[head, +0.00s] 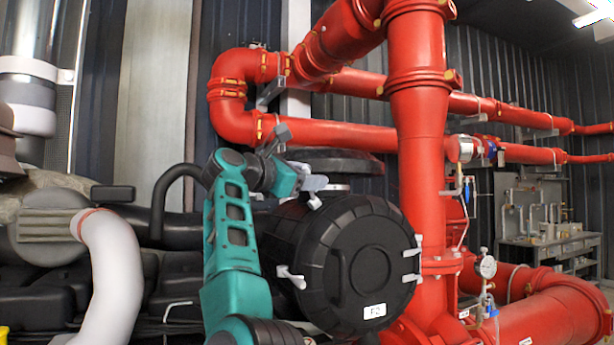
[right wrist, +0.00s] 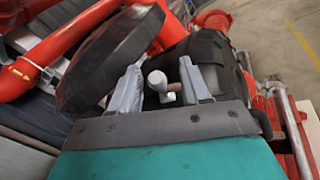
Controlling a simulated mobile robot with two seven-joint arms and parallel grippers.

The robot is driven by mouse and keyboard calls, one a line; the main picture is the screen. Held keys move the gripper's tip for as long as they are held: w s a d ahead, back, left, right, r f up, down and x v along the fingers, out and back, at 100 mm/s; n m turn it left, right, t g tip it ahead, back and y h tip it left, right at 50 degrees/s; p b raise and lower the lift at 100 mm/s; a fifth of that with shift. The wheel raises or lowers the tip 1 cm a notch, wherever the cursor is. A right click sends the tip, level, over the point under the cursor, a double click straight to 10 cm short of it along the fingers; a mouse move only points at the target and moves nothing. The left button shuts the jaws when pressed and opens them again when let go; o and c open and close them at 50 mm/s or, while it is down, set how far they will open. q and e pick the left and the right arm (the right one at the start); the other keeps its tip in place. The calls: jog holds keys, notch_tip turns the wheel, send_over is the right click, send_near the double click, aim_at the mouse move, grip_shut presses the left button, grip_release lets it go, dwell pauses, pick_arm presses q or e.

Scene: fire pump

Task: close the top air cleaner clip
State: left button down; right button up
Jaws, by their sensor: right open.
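The air cleaner (head: 345,262) is a black round canister with a ribbed end cap, right of centre in the head view. Its top clip (head: 315,202) is a small white lever at the upper rim, partly hidden by my right gripper (head: 308,184). In the right wrist view my right gripper (right wrist: 162,76) is open, with one grey finger on each side of the white clip (right wrist: 157,82). The clip stands up between the fingers; I cannot tell whether either touches it. My left gripper is not in view.
Other white clips sit on the cap's left (head: 290,277) and right (head: 412,253) edges. A thick red pipe (head: 420,150) rises close to the right of the canister. A black round part (head: 330,160) stands behind the gripper. A white pipe (head: 110,270) curves at left.

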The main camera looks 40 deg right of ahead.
jog(key=shift+c, duration=0.5)
jog(key=c, duration=0.7)
grip_shut()
